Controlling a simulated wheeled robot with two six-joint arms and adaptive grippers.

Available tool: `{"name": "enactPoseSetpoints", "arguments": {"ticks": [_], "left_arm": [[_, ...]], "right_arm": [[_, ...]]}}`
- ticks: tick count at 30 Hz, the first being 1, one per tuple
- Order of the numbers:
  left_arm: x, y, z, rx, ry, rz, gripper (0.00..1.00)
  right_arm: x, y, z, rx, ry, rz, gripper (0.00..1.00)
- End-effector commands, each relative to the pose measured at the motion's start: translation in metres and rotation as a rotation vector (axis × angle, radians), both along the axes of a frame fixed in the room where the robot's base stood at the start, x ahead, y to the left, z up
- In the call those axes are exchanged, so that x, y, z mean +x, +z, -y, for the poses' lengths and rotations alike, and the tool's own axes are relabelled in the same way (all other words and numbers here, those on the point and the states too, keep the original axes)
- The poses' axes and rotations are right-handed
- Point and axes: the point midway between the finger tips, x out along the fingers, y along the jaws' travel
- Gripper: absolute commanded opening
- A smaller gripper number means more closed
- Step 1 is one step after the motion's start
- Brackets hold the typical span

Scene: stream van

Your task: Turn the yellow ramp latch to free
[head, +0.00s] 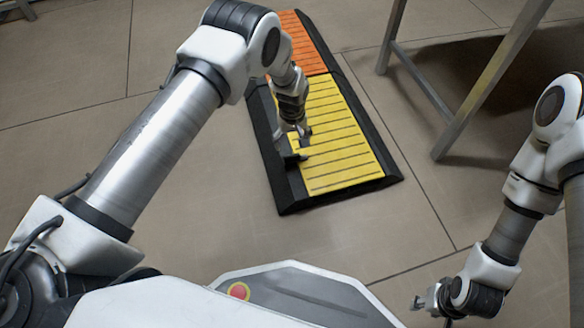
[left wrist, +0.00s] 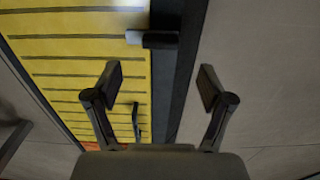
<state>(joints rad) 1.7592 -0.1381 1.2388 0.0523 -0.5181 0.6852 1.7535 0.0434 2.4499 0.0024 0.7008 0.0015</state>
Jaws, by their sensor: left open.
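The yellow ramp (head: 340,150) lies on the floor with a black border; it also shows in the left wrist view (left wrist: 85,60). A small dark latch bar (head: 292,158) sits at the ramp's left edge. In the left wrist view the latch (left wrist: 160,40) lies crosswise over the black border, with a pale tip on the yellow. My left gripper (head: 297,136) is just above the ramp's left edge near the latch. Its fingers (left wrist: 160,80) are apart with nothing between them. My right gripper (head: 430,300) is low at the right, away from the ramp; its finger gap is unclear.
An orange ramp section (head: 300,45) adjoins the yellow one at the far end. A metal-legged table or stand (head: 425,95) is to the right of the ramp. A dark slim part (left wrist: 137,120) shows on the yellow in the left wrist view. The tiled floor (head: 225,195) left of the ramp is clear.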

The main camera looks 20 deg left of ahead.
Motion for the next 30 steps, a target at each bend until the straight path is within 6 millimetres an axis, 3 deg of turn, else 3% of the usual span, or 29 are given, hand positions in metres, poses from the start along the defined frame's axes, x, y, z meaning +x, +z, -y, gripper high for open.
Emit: {"name": "enactPoseSetpoints", "arguments": {"ticks": [12, 21, 23, 26, 27, 30], "left_arm": [[-0.001, -0.070, 0.000, 0.000, 0.000, -0.001, 0.81], [0.000, -0.074, -0.001, 0.001, 0.000, -0.001, 0.81], [0.000, -0.074, 0.000, 0.000, 0.000, -0.001, 0.64], [-0.001, -0.074, 0.000, 0.000, 0.000, -0.001, 0.28], [-0.001, -0.074, 0.000, 0.000, 0.000, -0.001, 0.21], [-0.001, -0.074, 0.000, 0.000, -0.001, -0.001, 0.21]], "right_arm": [[0.003, -0.042, 0.001, -0.001, -0.005, 0.009, 0.40], [0.005, -0.042, 0.001, -0.003, -0.003, 0.014, 0.40], [0.005, -0.042, 0.001, -0.003, -0.003, 0.014, 0.40], [0.005, -0.042, 0.001, -0.003, -0.003, 0.014, 0.40], [0.005, -0.042, 0.001, -0.003, -0.003, 0.013, 0.40], [0.005, -0.042, 0.001, -0.003, -0.003, 0.013, 0.40]]}}
